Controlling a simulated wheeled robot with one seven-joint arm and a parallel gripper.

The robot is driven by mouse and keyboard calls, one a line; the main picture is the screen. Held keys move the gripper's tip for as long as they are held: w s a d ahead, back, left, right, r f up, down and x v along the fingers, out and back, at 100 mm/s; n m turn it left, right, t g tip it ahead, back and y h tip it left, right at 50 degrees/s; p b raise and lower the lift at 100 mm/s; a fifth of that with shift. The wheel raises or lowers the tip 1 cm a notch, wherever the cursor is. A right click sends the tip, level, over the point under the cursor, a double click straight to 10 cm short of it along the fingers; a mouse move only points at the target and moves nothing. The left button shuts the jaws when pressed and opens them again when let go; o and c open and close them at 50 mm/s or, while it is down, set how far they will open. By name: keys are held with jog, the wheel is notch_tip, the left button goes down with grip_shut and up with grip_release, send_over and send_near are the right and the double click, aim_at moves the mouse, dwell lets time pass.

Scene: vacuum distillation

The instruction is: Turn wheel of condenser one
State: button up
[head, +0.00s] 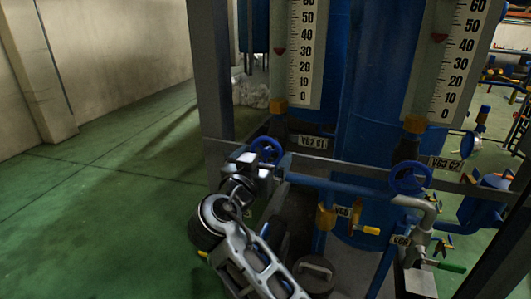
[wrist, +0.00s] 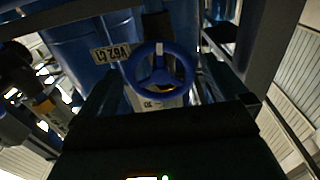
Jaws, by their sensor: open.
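The blue handwheel (head: 267,147) of condenser one sits on a pipe beside the label "V62 C1" (head: 309,142). In the wrist view the wheel (wrist: 160,76) faces the camera near the middle, with its rim, spokes and hub showing; the label (wrist: 111,53) is to its upper left. My gripper (head: 262,163) is close to the wheel in the head view, overlapping its lower left side. In the wrist view my open gripper (wrist: 160,88) has one dark finger on each side of the wheel. I cannot tell whether either finger touches the rim.
A second blue wheel (head: 410,178) stands to the right with the label "V62 C2" (head: 446,165). A grey horizontal beam (head: 340,166) and a grey post (head: 213,80) frame the blue tanks (head: 365,90). The green floor (head: 100,200) at left is clear.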

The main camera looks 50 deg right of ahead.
jog(key=shift+x, duration=0.8)
jog(key=shift+c, duration=0.4)
jog(key=c, duration=0.7)
jog(key=shift+f, duration=0.15)
jog(key=shift+b, duration=0.55)
jog(key=shift+f+m+b, duration=0.2)
jog(key=shift+m+b, duration=0.3)
jog(key=shift+b, duration=0.6)
jog(key=shift+w+m+b, duration=0.1)
jog(key=shift+m+b, duration=0.3)
jog(key=shift+b, duration=0.65)
jog(key=shift+r, duration=0.3)
